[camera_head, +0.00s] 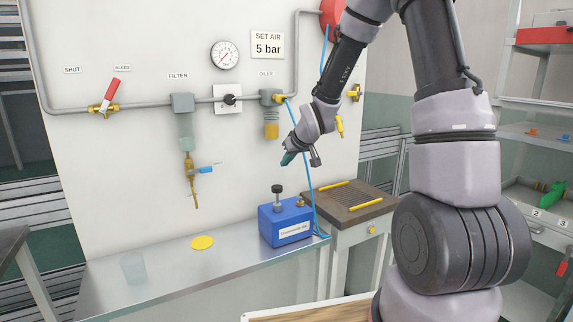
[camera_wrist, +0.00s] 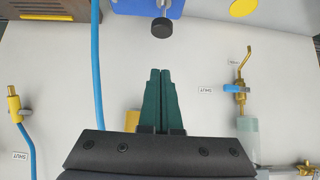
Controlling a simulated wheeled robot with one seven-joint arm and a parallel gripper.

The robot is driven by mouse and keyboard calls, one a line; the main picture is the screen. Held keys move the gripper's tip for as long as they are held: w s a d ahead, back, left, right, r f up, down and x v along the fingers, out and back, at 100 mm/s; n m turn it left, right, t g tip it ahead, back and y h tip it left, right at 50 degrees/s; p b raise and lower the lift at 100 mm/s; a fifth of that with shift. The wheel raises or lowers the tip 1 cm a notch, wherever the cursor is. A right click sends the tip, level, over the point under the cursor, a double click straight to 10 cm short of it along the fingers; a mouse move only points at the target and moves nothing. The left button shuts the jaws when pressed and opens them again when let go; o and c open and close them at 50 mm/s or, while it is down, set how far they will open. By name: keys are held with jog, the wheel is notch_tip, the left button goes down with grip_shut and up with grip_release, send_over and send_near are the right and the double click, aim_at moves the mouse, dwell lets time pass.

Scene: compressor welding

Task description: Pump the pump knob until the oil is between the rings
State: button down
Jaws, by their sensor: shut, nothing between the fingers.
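The blue oil pump box (camera_head: 286,222) with a white label stands on the metal shelf. Its black pump knob (camera_head: 277,188) stands up on a thin stem; the knob also shows in the wrist view (camera_wrist: 161,27), ahead of the fingertips. The oiler (camera_head: 271,130) hangs on the wall pipe, with yellow oil in its bowl; the rings are too small to tell the level against them. My gripper (camera_head: 287,161) is shut and empty, above the knob and apart from it. Its green fingers (camera_wrist: 160,72) lie together in the wrist view.
A blue hose (camera_head: 304,160) runs from the oiler down beside the pump box. A yellow disc (camera_head: 202,243) and a clear cup (camera_head: 133,267) are on the shelf (camera_head: 165,285) to the left. A slatted table (camera_head: 350,200) stands to the right.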

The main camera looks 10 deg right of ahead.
send_over(276, 186)
jog(key=s, duration=0.2)
jog(key=f, duration=0.5)
jog(key=shift+s+d+f, duration=0.15)
jog(key=shift+d+f, duration=0.05)
jog(key=shift+d, duration=0.2)
notch_tip(276, 186, down, 2)
jog(key=shift+s+f, duration=0.1)
jog(key=shift+f, duration=0.7)
jog(key=shift+d+f, duration=0.1)
jog(key=shift+f, duration=2.25)
